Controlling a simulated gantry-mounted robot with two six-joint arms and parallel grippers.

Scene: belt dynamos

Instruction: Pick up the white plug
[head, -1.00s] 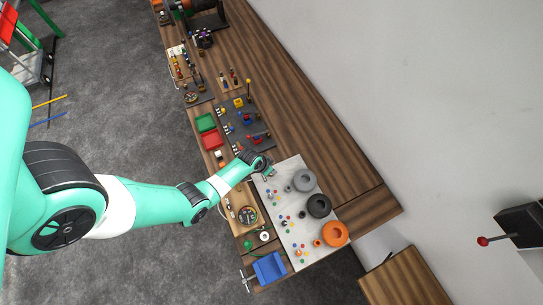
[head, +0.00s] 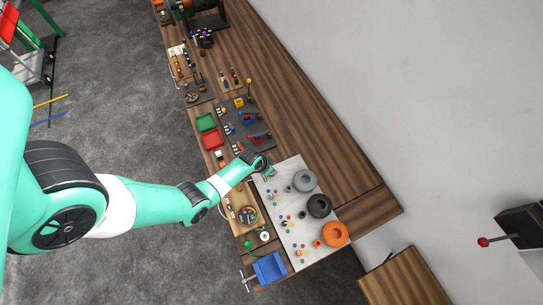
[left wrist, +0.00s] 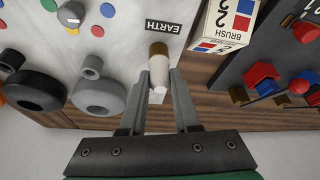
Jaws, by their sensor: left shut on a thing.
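The white plug (left wrist: 159,74) has a brown-gold end and stands between the fingers of my left gripper (left wrist: 160,84) in the left wrist view. The fingers are shut on its white body. The plug is over the pale board, beside the "EARTH" label (left wrist: 164,27). I cannot tell whether it is still touching the board. In the head view my left gripper (head: 269,172) is over the upper left part of the pale board (head: 293,244), and the plug is too small to make out. My right gripper is in neither view.
Grey rings (left wrist: 100,95) and a dark ring (left wrist: 35,90) are near the gripper on the left. A brush box (left wrist: 224,28) and a dark board with red and blue parts (left wrist: 262,75) are on the right. In the head view, an orange ring (head: 335,233) is farther along.

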